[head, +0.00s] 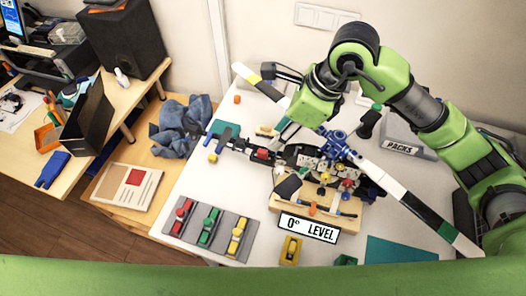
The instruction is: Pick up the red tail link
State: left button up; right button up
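A grey rack (245,211) lies on the near left of the white table. A red link (182,215) sits in its left slot, beside a green link (209,226) and a yellow link (237,236). Another small red piece (262,154) is on the dark arm assembly in the middle. My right gripper (281,84) is high over the back of the table, well apart from the rack. Its fingers are dark and partly hidden by the wrist, so I cannot tell whether they are open. My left gripper is not in view.
A long striped bar (408,200) crosses the assembly diagonally, with a blue mechanism (339,146) on it. A "0° LEVEL" sign (309,228) and a yellow block (290,250) are right of the rack. A blue cloth (181,126) lies left of the table.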

aim_at(263, 151)
jog(key=x, duration=0.3)
jog(key=p+x, duration=0.3)
jog(key=x, duration=0.1)
jog(key=shift+a+f, duration=0.3)
jog(key=shift+a, duration=0.05)
jog(key=shift+f, duration=0.4)
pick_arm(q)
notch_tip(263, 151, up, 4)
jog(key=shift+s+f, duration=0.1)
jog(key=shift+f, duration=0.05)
pick_arm(e)
grip_shut()
